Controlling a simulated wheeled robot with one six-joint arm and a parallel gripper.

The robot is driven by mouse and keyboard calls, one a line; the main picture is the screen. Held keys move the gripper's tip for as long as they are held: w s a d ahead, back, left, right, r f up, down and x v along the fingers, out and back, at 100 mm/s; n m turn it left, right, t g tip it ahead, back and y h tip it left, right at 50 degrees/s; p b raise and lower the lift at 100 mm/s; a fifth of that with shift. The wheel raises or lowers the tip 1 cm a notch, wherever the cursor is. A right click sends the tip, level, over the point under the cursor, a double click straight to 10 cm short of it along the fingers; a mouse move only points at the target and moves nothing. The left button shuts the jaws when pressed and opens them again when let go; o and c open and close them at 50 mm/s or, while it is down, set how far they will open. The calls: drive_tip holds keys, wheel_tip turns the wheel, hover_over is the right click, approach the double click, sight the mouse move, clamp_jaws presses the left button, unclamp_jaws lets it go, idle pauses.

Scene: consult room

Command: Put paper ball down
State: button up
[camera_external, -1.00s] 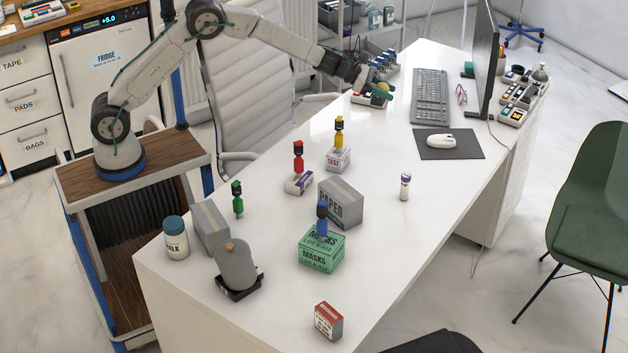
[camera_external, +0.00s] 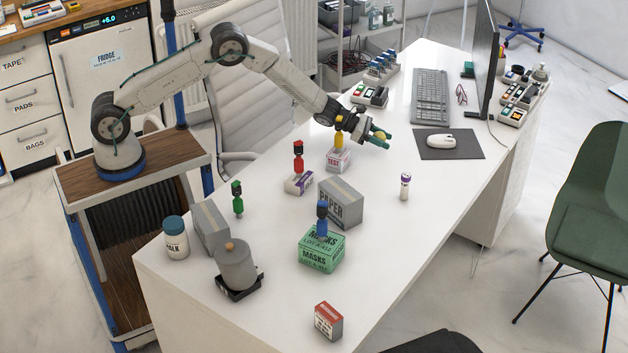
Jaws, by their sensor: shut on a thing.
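My gripper (camera_external: 379,138) is shut on a small yellow ball (camera_external: 381,134), which I take as the paper ball. The green fingers hide part of it. The gripper is over the white desk (camera_external: 390,215), left of the mouse pad and right of the TEST box. It appears held above the desk top, though the exact height is hard to tell.
The TEST box (camera_external: 338,159) with a yellow figure stands just left of the gripper, close to my arm. The mouse (camera_external: 441,141) lies on a dark pad (camera_external: 462,144). A purple-capped vial (camera_external: 405,187) stands nearer. Desk between vial and PAPER box (camera_external: 341,203) is clear.

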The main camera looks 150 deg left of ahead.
sight(381, 154)
drive_tip(key=shift+f, duration=1.85)
drive_tip(key=o, duration=0.9)
drive_tip(key=shift+f, duration=0.1)
drive_tip(key=shift+r, duration=0.2)
drive_tip(key=shift+o, duration=0.8)
drive_tip(key=v, duration=1.2)
drive_tip(key=shift+f, duration=0.15)
